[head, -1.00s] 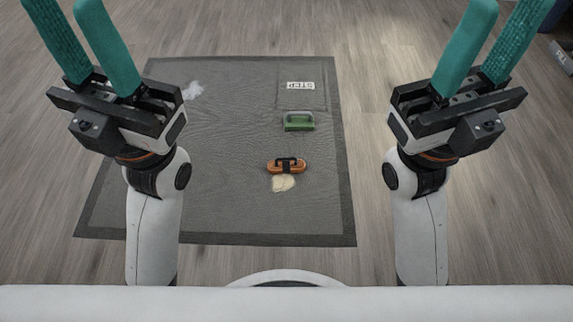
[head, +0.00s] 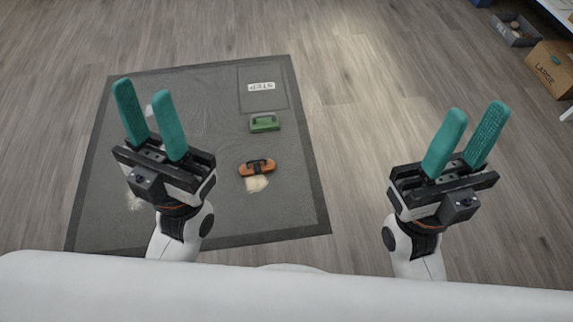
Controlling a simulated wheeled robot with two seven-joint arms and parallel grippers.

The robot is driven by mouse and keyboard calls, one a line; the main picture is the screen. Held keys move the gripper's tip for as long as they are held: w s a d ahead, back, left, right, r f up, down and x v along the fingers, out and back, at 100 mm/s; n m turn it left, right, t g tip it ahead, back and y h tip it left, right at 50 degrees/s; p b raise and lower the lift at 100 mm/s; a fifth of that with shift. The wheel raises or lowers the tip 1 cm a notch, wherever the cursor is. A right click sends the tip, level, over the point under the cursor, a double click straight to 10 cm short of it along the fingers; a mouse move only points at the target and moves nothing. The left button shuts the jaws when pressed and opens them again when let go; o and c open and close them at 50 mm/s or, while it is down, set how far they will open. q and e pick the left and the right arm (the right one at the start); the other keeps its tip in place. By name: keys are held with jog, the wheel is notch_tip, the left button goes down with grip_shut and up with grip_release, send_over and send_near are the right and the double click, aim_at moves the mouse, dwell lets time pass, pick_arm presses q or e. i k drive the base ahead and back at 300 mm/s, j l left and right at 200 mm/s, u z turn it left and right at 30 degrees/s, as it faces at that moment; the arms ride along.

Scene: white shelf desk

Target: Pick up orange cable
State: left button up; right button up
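I see no orange cable in the head view. An orange brush-like tool (head: 257,168) with a black handle lies on the dark floor mat (head: 290,232), with a pale bristly patch (head: 257,184) at its near side. My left gripper (head: 143,96) is open and empty, above the left part of the mat and left of the orange tool. My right gripper (head: 477,112) is open and empty, well to the right of the mat over the wood floor. Both grippers' teal fingers point away from me.
A green tool (head: 264,123) with a handle lies beyond the orange one. A white "STEP" label (head: 261,87) is at the mat's far end. A cardboard box (head: 553,70) marked "LARGE" and a grey bin (head: 515,30) stand far right. The wood floor between is clear.

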aim_at(257, 167)
jog(key=j+z, duration=0.2)
jog(key=z, duration=0.25)
jog(key=i+j+z, duration=0.1)
jog(key=z, duration=0.4)
jog(key=j+z, duration=0.3)
jog(key=z, duration=0.15)
jog(key=j+z, duration=0.2)
jog(key=z, duration=0.25)
jog(key=k+j+z, duration=0.15)
jog(key=j, duration=0.3)
jog(key=k+j+z, duration=0.15)
jog(key=j, duration=0.3)
jog(key=k+j+z, duration=0.15)
jog(key=j, duration=0.25)
jog(key=k+j+z, duration=0.1)
jog(key=k+j, duration=0.2)
